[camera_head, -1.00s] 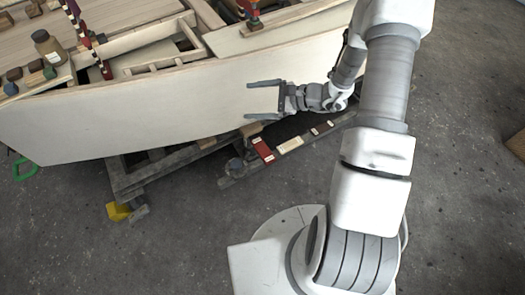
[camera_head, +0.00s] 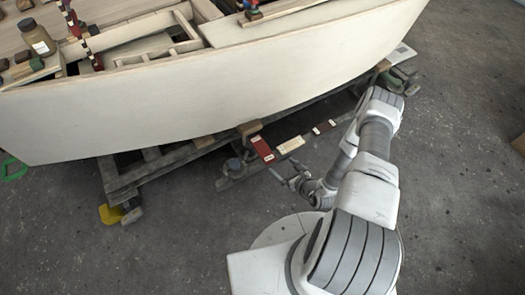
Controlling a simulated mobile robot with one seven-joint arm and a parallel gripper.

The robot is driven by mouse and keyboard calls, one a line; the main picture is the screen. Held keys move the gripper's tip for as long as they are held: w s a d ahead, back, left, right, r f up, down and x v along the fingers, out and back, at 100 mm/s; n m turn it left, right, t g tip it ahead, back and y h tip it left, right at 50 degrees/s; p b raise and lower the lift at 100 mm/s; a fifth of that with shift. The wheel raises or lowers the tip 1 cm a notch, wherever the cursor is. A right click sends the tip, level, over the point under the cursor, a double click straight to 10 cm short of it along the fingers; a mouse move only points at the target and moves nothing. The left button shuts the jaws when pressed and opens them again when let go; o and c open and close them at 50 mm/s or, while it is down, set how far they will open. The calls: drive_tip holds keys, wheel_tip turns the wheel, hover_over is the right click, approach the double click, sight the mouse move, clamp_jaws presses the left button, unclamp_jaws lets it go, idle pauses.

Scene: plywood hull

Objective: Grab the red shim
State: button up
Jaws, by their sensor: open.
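The red shim (camera_head: 262,150) is a small dark-red block with a pale label at each end. It lies on a grey beam below the boat hull, left of a cream block. My gripper (camera_head: 283,171) is low, just in front of the red shim and slightly to its right, on the near side of the beam. Its fingers look apart with nothing between them. The gap between the fingers and the shim is small, and I cannot tell its exact height.
A cream block (camera_head: 291,145) and a dark block (camera_head: 324,127) lie along the same beam to the right. The pale plywood hull (camera_head: 210,95) overhangs behind, on a grey cradle (camera_head: 150,176). A yellow foot (camera_head: 111,214) stands left. The near floor is clear.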

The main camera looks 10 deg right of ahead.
drive_tip(key=b, duration=0.4)
approach(262, 148)
drive_tip(key=shift+w+a+f, duration=0.35)
drive_tip(key=shift+w+f, duration=0.3)
drive_tip(key=shift+f, duration=0.1)
drive_tip(key=shift+b+x, duration=1.4)
drive_tip(key=shift+x, duration=1.4)
drive_tip(key=shift+w, duration=0.5)
drive_tip(key=shift+r, duration=0.1)
drive_tip(key=shift+c, duration=0.3)
drive_tip(key=c, duration=1.4)
